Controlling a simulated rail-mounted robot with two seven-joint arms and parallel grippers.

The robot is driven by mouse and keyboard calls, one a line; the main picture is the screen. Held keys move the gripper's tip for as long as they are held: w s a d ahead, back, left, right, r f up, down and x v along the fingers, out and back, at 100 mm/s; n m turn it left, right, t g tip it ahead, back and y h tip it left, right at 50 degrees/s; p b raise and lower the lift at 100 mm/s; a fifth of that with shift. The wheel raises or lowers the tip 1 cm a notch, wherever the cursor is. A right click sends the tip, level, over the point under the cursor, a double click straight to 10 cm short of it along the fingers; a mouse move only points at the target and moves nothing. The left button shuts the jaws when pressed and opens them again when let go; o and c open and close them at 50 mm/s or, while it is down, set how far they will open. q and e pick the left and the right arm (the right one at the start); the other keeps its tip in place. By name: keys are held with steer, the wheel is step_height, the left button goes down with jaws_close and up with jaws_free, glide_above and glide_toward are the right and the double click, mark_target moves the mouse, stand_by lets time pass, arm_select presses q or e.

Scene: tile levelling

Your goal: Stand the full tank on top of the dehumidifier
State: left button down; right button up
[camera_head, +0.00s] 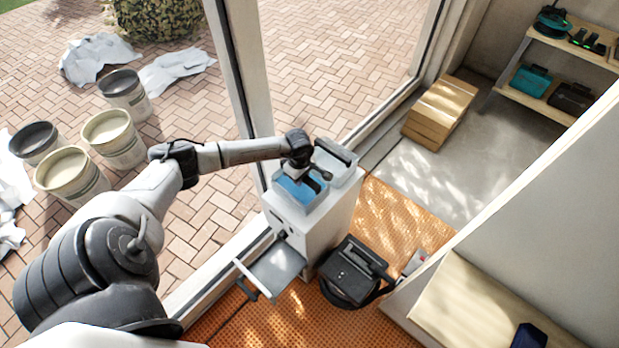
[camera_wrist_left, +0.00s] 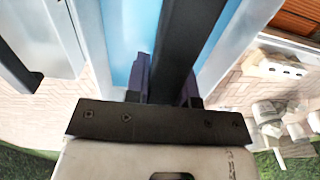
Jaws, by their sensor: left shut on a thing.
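The dehumidifier (camera_head: 329,227) is a white upright box in the middle of the head view. Its front flap (camera_head: 273,270) hangs open low down. The full tank (camera_head: 299,190), a clear box of blue water, is over the near left part of the dehumidifier's top; I cannot tell whether it touches. My left gripper (camera_head: 314,177) is shut on the tank's dark handle. In the left wrist view the handle (camera_wrist_left: 190,45) runs between the fingers (camera_wrist_left: 165,90), with blue water (camera_wrist_left: 130,40) beneath. My right gripper is not in view.
A second greyish box with a dark handle (camera_head: 337,150) sits beside the full tank at the back. A black bag or case (camera_head: 352,272) stands on the orange mat (camera_head: 400,210) at the right. Window frames (camera_head: 238,70) rise close behind my left arm.

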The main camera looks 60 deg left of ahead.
arm_select(q)
steer(key=shift+a, duration=0.35)
glide_above(299, 191)
steer(key=shift+w+f, duration=0.15)
steer(key=shift+f, duration=1.95)
steer(key=shift+f, duration=0.1)
steer(key=c, duration=1)
jaws_free()
steer(key=shift+o, duration=0.2)
